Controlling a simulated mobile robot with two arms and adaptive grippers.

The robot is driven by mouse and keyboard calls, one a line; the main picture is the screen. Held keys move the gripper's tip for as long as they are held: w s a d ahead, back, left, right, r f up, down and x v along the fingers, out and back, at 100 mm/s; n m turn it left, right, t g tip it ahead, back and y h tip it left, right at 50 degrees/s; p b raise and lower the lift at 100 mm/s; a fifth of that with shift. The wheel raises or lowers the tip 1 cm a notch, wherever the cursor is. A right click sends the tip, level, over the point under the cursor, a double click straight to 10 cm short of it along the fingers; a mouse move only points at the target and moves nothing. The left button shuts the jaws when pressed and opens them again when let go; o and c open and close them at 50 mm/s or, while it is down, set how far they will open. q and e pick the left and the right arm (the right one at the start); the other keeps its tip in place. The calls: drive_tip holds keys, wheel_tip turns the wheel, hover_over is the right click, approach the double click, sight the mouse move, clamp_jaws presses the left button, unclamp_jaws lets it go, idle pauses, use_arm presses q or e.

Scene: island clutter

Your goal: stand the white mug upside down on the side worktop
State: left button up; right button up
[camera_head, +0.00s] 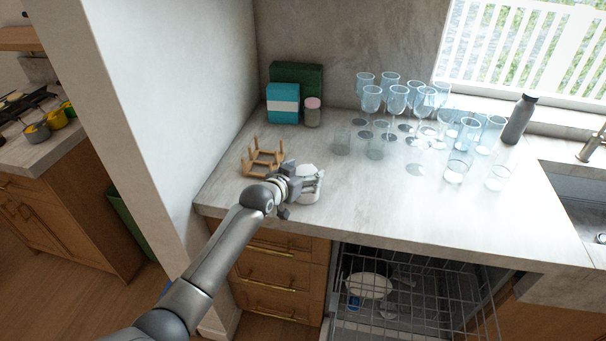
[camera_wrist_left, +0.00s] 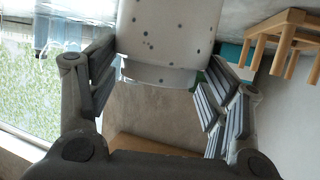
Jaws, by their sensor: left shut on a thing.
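The white mug (camera_head: 310,191) is at the front left of the worktop (camera_head: 350,212), just right of the wooden rack (camera_head: 263,160). In the left wrist view the mug (camera_wrist_left: 170,35) is pale with small coloured specks and has a narrower stepped end. That end seems to point up, as if the mug is upside down; its opening is hidden. My left gripper (camera_head: 296,182) is shut on the mug, with a finger on each side in the left wrist view (camera_wrist_left: 160,85). I cannot tell whether the mug touches the worktop. My right gripper is not in view.
Several glasses (camera_head: 397,98) crowd the back right, near a grey bottle (camera_head: 518,119). A blue box (camera_head: 283,103) and pink-lidded jar (camera_head: 312,113) stand at the back left. The open dishwasher rack (camera_head: 420,290) is below the front edge. Worktop right of the mug is clear.

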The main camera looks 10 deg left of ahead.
use_arm(q)
drive_tip(key=shift+f, duration=0.3)
idle(0.4)
drive_tip(key=o, duration=1.3)
drive_tip(key=shift+s, duration=0.15)
drive_tip(key=v, duration=1.2)
